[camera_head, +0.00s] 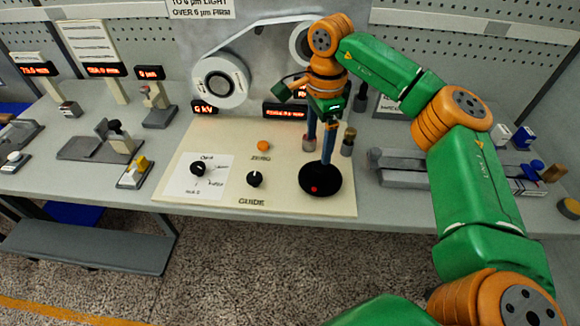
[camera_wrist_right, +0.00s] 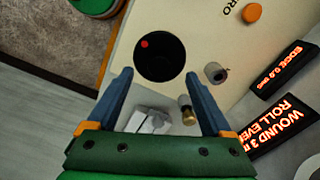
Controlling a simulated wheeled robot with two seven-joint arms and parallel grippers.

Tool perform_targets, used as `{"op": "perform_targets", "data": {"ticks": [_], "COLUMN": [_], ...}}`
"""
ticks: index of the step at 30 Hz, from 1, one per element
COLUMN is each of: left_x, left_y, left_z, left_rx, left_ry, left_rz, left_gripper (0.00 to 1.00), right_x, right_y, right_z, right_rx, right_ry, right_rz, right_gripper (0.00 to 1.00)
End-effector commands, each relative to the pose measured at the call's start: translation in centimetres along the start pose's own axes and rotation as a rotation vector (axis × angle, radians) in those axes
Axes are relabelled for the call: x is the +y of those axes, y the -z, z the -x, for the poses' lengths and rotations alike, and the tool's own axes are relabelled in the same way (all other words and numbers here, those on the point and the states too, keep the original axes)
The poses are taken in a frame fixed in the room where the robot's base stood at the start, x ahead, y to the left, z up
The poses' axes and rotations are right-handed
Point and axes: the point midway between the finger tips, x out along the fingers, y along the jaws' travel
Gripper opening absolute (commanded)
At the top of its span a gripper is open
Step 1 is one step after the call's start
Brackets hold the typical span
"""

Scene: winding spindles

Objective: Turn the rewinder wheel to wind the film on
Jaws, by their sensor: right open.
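The rewinder wheel, as I take it, is a black disc (camera_head: 321,181) with a red dot, at the front right of the cream panel. It also shows in the right wrist view (camera_wrist_right: 158,54), just beyond the fingertips. My right gripper (camera_head: 319,152) is above the wheel, pointing down, with its blue fingers apart and nothing between them. In the right wrist view the open fingers (camera_wrist_right: 158,76) stand to either side of the wheel's near edge. I cannot tell whether they touch it. My left gripper is not in view.
Two black knobs (camera_head: 255,179) and an orange button (camera_head: 264,146) sit on the cream panel (camera_head: 230,140) left of the wheel. A small grey post and a brass-topped post (camera_head: 348,140) stand close behind it. A film reel (camera_head: 221,82) hangs on the back plate. Grey rails (camera_head: 400,180) lie to the right.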

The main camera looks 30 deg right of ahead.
Motion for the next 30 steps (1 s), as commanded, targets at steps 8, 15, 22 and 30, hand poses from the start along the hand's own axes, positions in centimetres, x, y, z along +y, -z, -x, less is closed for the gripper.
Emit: {"op": "perform_targets", "data": {"ticks": [8, 15, 22, 30], "left_x": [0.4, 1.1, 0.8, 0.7], "left_y": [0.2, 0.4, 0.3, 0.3], "left_z": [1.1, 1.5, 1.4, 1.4], "left_rx": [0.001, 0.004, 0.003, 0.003], "left_ry": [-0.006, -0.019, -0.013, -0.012], "left_rz": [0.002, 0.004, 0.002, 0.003], "left_gripper": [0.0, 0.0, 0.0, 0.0], "right_x": [0.2, 0.1, 0.1, 0.1], "right_y": [0.5, 0.5, 0.4, 0.5], "right_z": [-4.3, -7.1, -7.2, -7.2], "right_rx": [0.002, 0.001, 0.001, 0.001], "right_ry": [-0.007, -0.002, -0.001, -0.001], "right_rz": [0.039, 0.038, 0.038, 0.037], "right_gripper": [0.84, 0.84, 0.76, 0.03]}}
